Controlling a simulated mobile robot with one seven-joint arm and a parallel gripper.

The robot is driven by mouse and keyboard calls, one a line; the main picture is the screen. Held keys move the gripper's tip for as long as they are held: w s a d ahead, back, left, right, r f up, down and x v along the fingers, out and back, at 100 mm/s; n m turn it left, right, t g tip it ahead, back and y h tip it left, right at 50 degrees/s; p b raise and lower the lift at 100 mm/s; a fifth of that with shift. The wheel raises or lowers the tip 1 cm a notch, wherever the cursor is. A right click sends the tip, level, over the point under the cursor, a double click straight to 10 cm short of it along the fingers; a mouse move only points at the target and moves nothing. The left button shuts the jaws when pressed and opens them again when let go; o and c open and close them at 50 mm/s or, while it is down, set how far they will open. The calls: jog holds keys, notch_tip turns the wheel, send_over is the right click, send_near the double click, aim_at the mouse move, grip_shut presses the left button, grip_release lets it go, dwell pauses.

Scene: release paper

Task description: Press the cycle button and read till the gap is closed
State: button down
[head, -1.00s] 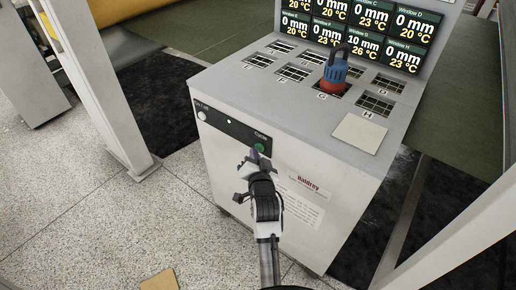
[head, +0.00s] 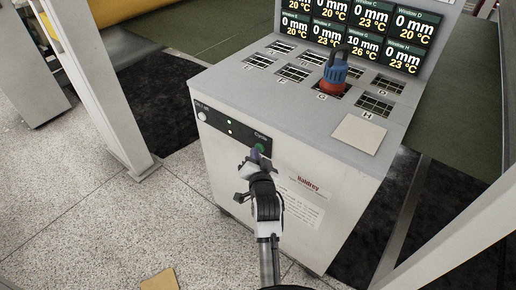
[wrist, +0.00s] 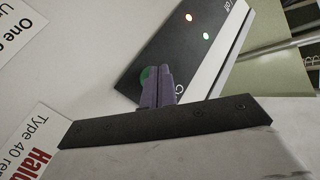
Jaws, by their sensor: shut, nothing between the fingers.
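The green cycle button (head: 260,148) is on the dark panel (head: 215,121) on the front of a white cabinet. My gripper (head: 252,157) is shut and empty, its tips at the button. In the wrist view the fingertips (wrist: 158,70) cover part of the green button (wrist: 146,76); I cannot tell whether they touch or press it. On the panel a green light (head: 229,122) and a red light (head: 229,131) are lit. The display (head: 359,26) reads 10 mm and 26 °C for Window G; the other readable windows show 0 mm.
A blue tool with a red base (head: 336,72) stands upright on the grille marked G. Other grilles (head: 376,104) and a blank pale plate (head: 359,133) are on the cabinet top. White posts (head: 104,90) flank the cabinet.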

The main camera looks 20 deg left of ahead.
jog(key=shift+s, duration=0.15)
jog(key=s, duration=0.1)
jog(key=s+a, duration=0.1)
jog(key=s, duration=0.1)
jog(key=s+a, duration=0.1)
jog(key=s, duration=0.1)
jog(key=shift+s+p, duration=0.25)
jog(key=shift+p, duration=0.05)
dwell(0.8)
